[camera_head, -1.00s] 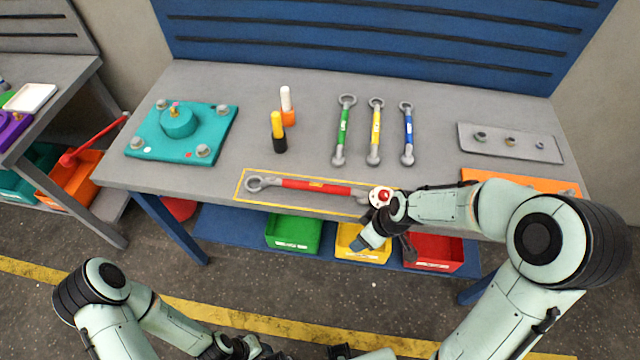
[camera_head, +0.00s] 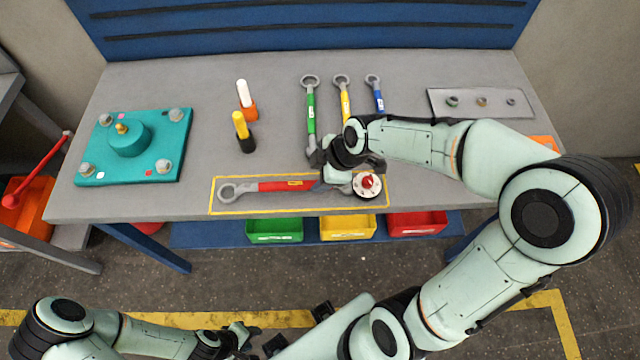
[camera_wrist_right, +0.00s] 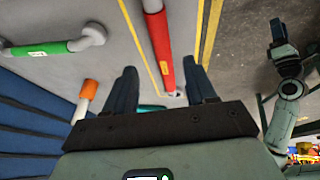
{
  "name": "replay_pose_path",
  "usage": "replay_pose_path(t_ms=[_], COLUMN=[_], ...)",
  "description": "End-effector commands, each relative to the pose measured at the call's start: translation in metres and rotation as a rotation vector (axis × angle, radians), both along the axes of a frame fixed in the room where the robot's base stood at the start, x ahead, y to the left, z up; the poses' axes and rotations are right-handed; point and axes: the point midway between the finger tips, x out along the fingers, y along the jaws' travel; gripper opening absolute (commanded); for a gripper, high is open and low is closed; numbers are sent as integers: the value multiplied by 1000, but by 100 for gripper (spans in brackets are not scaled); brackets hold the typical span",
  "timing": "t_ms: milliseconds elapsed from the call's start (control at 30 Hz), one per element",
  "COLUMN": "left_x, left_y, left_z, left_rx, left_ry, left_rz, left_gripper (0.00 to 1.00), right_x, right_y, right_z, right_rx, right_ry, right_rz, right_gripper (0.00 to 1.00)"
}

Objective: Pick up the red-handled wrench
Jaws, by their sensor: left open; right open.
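The red-handled wrench (camera_head: 280,185) lies flat inside a yellow outline near the table's front edge. Its ring end shows at the left; its right part is hidden behind my right gripper (camera_head: 328,172). In the right wrist view the red handle (camera_wrist_right: 161,50) runs between the two fingers of the open right gripper (camera_wrist_right: 160,80), nearer the right finger. I cannot tell how far the fingers are above it. My left gripper (camera_head: 248,336) is open and empty, low in front of the table.
Green (camera_head: 311,118), yellow (camera_head: 345,105) and blue (camera_head: 379,98) wrenches lie behind the right gripper. A white disc with a red knob (camera_head: 367,185) is at the outline's right end. A teal plate (camera_head: 165,160) and two upright bottles (camera_head: 243,135) stand left.

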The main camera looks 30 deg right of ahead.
Motion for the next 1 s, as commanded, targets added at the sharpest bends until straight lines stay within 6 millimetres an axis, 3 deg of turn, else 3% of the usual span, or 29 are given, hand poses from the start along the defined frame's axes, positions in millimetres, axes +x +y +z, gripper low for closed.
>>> replay_pose_path(t_ms=[267,500,833,1000], left_x=[2,5,5,5], left_y=[0,0,0,0], left_z=[2,6,6,6], left_rx=[0,0,0,0], left_ry=[-2,-6,-6,-6], left_rz=[0,0,0,0], left_gripper=[43,43,43,43], right_x=[6,16,19,19], right_y=[6,16,17,17], right_z=[-21,-53,-60,-60], right_rx=[1,1,0,0], right_ry=[3,3,-1,-1], right_rz=[-1,0,-1,-1], right_gripper=[56,56,56,0])
